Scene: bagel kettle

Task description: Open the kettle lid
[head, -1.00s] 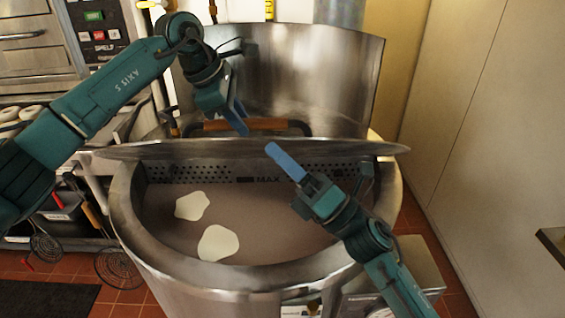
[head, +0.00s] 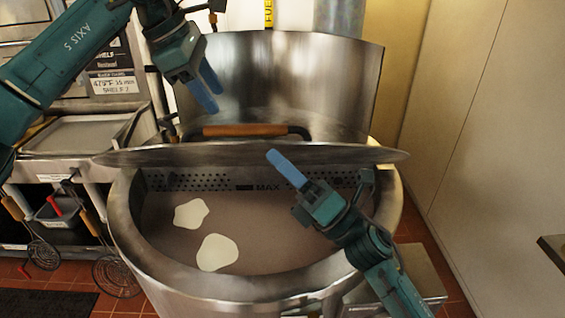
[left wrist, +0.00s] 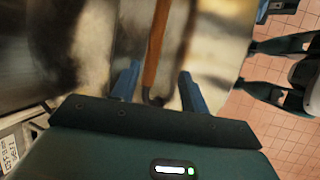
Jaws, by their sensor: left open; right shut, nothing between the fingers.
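The kettle (head: 125,225) is a large round steel vessel with murky liquid inside. Its lid (head: 130,157) shows edge-on, raised across the middle, with the front of the kettle uncovered. The brown lid handle (head: 245,130) lies behind the lid's edge. My left gripper (head: 214,101) is open and empty, above and left of the handle. In the left wrist view the handle (left wrist: 157,40) runs lengthwise in the gap between the open blue fingers (left wrist: 158,72), apart from them. My right gripper (head: 275,157) is shut and empty, its blue fingertips just at the lid's near edge; contact is unclear.
Two pale dough pieces (head: 217,252) float in the liquid. A tall curved steel panel (head: 300,80) stands behind the kettle. A counter with a tray (head: 75,135) and hanging strainers (head: 117,275) stands at left. A pale wall (head: 485,120) is at right.

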